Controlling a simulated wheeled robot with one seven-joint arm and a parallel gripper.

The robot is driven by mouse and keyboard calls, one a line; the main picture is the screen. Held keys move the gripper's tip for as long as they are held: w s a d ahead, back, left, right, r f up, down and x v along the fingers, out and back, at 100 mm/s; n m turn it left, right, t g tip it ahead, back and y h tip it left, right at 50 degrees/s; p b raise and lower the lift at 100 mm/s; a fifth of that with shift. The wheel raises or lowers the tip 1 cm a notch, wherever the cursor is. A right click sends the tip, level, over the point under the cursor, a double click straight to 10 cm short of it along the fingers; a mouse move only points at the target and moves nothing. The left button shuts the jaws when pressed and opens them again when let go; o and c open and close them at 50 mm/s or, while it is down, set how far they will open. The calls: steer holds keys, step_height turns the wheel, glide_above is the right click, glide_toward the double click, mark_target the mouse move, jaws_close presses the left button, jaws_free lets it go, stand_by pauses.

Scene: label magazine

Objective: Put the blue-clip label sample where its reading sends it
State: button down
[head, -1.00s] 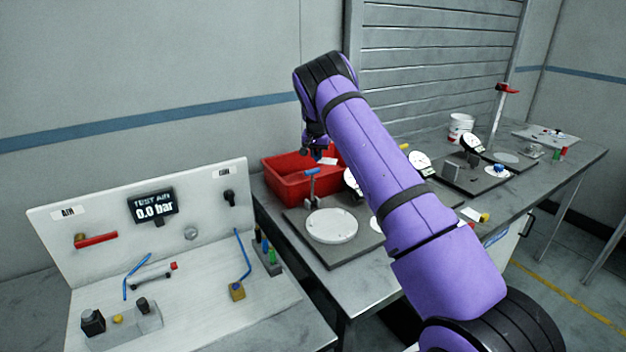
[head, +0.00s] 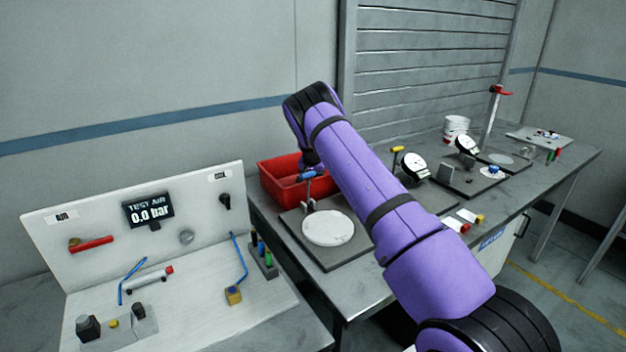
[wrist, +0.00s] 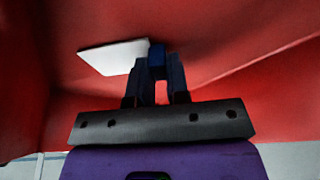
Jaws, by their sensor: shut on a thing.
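In the wrist view my gripper (wrist: 157,72) is shut on the blue clip (wrist: 157,54) of the label sample. The sample's flat white label (wrist: 108,57) sticks out to the left of the fingers, and no reading shows on it. Red walls of the bin (wrist: 240,70) surround the gripper and sample. I cannot tell whether the label touches the bin. In the head view the red bin (head: 275,183) stands at the back left of the grey bench, with the end of my arm at its right part. The sample and fingertips are hidden there.
A stand with a round white plate (head: 328,229) and blue-topped post is in front of the bin. Dial gauges (head: 414,166) and two small white samples (head: 466,215) lie to the right. A test-air panel (head: 150,215) stands left.

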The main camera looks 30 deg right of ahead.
steer(key=shift+f, duration=0.1)
steer(key=c, duration=1.1)
jaws_free()
steer(key=s+a+r, duration=0.2)
steer(key=s+r, duration=0.2)
steer(key=r, duration=0.5)
steer(key=s+a+r+y, duration=0.15)
steer(key=s+r, duration=0.25)
steer(key=r, duration=0.5)
steer(key=s+a+r, duration=0.3)
steer(key=s+r, duration=0.1)
steer(key=r, duration=0.5)
steer(key=s+a+r+n+t+y, duration=0.1)
steer(key=s+a+r+n, duration=0.1)
steer(key=s+a+r, duration=0.35)
steer(key=s+a+r+n+t, duration=0.1)
steer(key=s+a+r, duration=0.1)
steer(key=s+r, duration=0.6)
steer(key=s+a+n, duration=0.2)
steer(key=s+a, duration=0.1)
steer(key=s, duration=0.8)
steer(key=s+a+f+n, duration=0.1)
steer(key=s+a, duration=0.2)
steer(key=s, duration=0.8)
steer(key=s+a+f+n, duration=0.1)
steer(key=s+a+n, duration=0.1)
steer(key=s, duration=1)
steer(key=shift+a+f+n+t, duration=0.25)
steer(key=shift+a+n+t, duration=0.05)
steer(key=shift+a+t, duration=0.1)
